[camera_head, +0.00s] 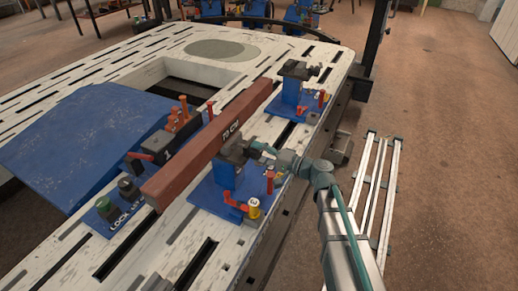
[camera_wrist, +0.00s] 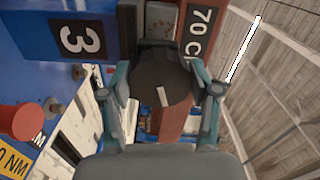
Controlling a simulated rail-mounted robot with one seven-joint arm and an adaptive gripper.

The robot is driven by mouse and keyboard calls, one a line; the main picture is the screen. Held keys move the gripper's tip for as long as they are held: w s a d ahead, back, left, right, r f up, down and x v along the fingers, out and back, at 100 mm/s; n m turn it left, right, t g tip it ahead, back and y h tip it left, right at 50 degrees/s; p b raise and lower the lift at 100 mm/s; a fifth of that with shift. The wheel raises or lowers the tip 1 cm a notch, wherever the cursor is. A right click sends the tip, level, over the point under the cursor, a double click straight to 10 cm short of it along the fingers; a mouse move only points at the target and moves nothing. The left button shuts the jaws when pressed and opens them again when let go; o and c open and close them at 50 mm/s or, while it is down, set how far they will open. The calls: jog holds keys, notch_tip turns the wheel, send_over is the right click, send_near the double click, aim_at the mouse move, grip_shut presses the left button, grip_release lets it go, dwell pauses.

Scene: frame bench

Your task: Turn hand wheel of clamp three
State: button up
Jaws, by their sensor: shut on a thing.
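The hand wheel (camera_wrist: 160,84) is a dark disc with a small pale mark, facing the wrist camera. My gripper (camera_head: 256,148) reaches in from the right and is shut on the hand wheel. In the wrist view the teal fingers of my gripper (camera_wrist: 168,80) stand on either side of the wheel. The exact finger contacts are hard to see.
A long red-brown beam (camera_head: 205,148) marked 70 CM runs behind the clamp. Another blue clamp (camera_head: 290,92) stands farther back. A red knob (camera_wrist: 22,121) is left of my gripper in the wrist view.

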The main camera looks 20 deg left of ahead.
jog(key=m+p, duration=0.1)
jog(key=m, duration=0.1)
jog(key=m+p, duration=0.1)
jog(key=p, duration=0.1)
jog(key=m+p, duration=0.1)
jog(key=m, duration=0.1)
jog(key=shift+r+m, duration=0.25)
jog(key=shift+m, duration=0.05)
jog(key=m+p, duration=0.4)
jog(key=shift+r, duration=0.1)
jog(key=m+p, duration=0.4)
jog(key=m, duration=0.1)
jog(key=shift+w+p, duration=0.1)
jog(key=shift+p, duration=0.25)
jog(key=shift+m+p, duration=1.6)
jog(key=shift+m, duration=0.2)
jog(key=shift+f, duration=0.2)
jog(key=o, duration=1.2)
jog(key=shift+c, duration=0.2)
